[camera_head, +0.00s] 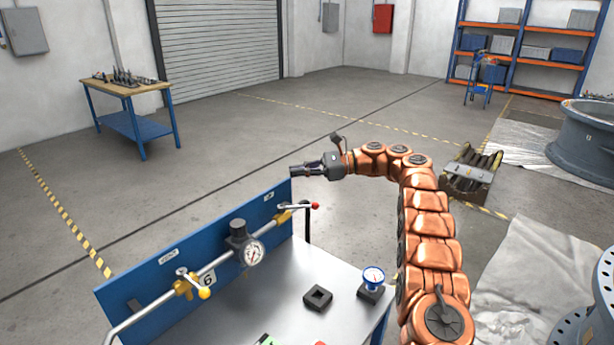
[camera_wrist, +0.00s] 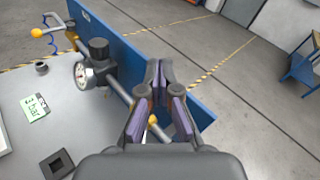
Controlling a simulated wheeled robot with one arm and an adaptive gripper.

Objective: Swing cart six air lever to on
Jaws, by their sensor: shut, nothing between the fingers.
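Cart six has a blue panel (camera_head: 130,292) with a number 6 plate (camera_head: 208,279) and a pipe (camera_head: 221,262) along it. The left valve's lever ends in a yellow knob (camera_head: 204,293) and points out across the pipe; this knob also shows in the wrist view (camera_wrist: 37,33). The right valve's lever ends in a red knob (camera_head: 315,206) and points right in the head view. The small panel labels are too small to read. My gripper (camera_head: 300,170) is shut and empty, above and behind the red knob; it also shows in the wrist view (camera_wrist: 157,92), hiding part of the right valve.
A pressure gauge (camera_head: 252,254) with a black regulator sits between the valves. On the grey cart top are a black square block (camera_head: 317,298), a blue gauge (camera_head: 373,277) and a "3 bar" card (camera_wrist: 35,107). Floor behind the panel is clear.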

